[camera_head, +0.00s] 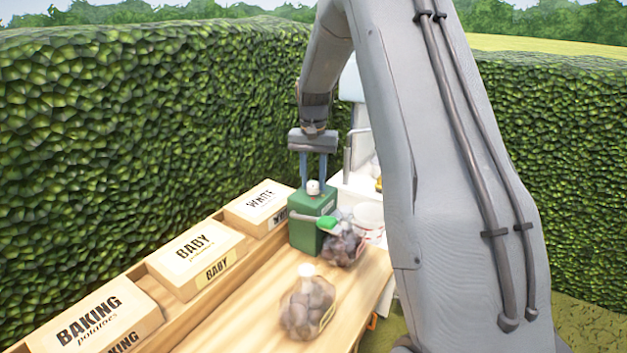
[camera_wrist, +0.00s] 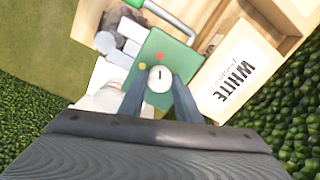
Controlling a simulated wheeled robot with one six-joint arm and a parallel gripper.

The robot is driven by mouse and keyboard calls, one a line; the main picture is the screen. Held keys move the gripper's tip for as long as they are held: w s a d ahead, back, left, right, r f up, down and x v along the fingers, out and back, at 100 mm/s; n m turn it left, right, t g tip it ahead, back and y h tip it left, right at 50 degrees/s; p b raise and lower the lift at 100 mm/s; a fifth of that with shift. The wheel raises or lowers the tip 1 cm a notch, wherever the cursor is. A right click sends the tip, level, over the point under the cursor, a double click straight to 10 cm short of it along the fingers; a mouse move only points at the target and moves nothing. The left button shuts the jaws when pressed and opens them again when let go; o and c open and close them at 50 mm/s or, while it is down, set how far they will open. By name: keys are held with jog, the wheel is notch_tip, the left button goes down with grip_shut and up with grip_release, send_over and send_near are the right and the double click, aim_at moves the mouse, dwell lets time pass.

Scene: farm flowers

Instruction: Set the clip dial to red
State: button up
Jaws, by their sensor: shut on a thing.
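The green clip machine (camera_head: 306,228) stands on the wooden bench, with a grey handle across its side. Its white round dial (camera_wrist: 160,78) is on top and also shows in the head view (camera_head: 313,187). A red dot (camera_wrist: 159,55) and a yellow dot (camera_wrist: 142,66) lie around the dial. The dial's short black mark lies roughly in line with the red dot; I cannot tell exactly where it points. My gripper (camera_head: 313,183) reaches down from above, shut on the dial with a finger on either side; it also shows in the wrist view (camera_wrist: 158,84).
A potato bag with a white top (camera_head: 307,306) stands on the bench, and one with a green clip (camera_head: 343,243) stands beside the machine. Boxes marked BAKING (camera_head: 100,318), BABY (camera_head: 195,249) and WHITE (camera_head: 259,204) line the left. A hedge (camera_head: 140,130) rises behind.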

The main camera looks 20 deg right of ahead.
aim_at(314, 184)
jog(key=shift+r, duration=0.1)
jog(key=o, duration=1.1)
jog(key=shift+c, duration=0.2)
notch_tip(314, 184, up, 8)
jog(key=shift+f+b, duration=0.1)
jog(key=shift+b, duration=1.05)
